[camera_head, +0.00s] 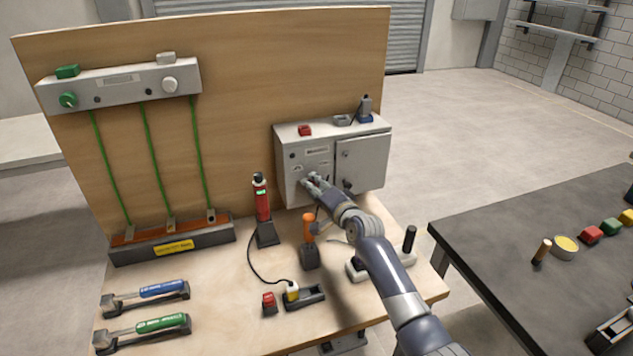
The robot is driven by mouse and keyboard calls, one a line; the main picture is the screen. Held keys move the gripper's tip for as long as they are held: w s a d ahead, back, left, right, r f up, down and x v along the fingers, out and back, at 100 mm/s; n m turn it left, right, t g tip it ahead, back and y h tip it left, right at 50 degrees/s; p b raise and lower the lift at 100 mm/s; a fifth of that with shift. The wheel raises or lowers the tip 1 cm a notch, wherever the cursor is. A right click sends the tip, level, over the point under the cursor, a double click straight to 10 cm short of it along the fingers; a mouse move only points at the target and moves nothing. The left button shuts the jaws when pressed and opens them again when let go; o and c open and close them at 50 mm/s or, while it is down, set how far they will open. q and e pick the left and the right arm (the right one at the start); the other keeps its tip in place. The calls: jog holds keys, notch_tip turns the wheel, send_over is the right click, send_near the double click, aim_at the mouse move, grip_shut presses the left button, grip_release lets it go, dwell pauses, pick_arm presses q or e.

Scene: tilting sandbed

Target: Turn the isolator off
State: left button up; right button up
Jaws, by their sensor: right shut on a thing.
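A grey isolator box (357,160) is mounted at the right end of the upright wooden board, with a closed door on its right half. My right gripper (309,180) is at the lower part of the box's left front face. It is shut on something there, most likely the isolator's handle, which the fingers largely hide. The handle's position cannot be read. My left gripper is not in view.
A red tester (262,200) and an orange-handled tool (308,228) stand on the wooden bench in front of the box. Blue (162,289) and green (160,323) handled tools lie at the front left. A dark table (500,235) is at the right.

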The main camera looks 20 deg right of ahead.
jog(key=shift+a+r+n+h+p, duration=0.15)
jog(key=shift+n+h+p, duration=0.45)
jog(key=shift+n+p, duration=0.6)
jog(key=shift+n, duration=0.4)
jog(key=o, duration=1.1)
jog(key=s, duration=0.4)
jog(key=s+r, duration=0.1)
jog(key=s, duration=0.2)
jog(key=s+d+r, duration=0.1)
jog(key=s, duration=0.3)
jog(key=shift+s+d, duration=0.1)
jog(key=shift+s, duration=0.2)
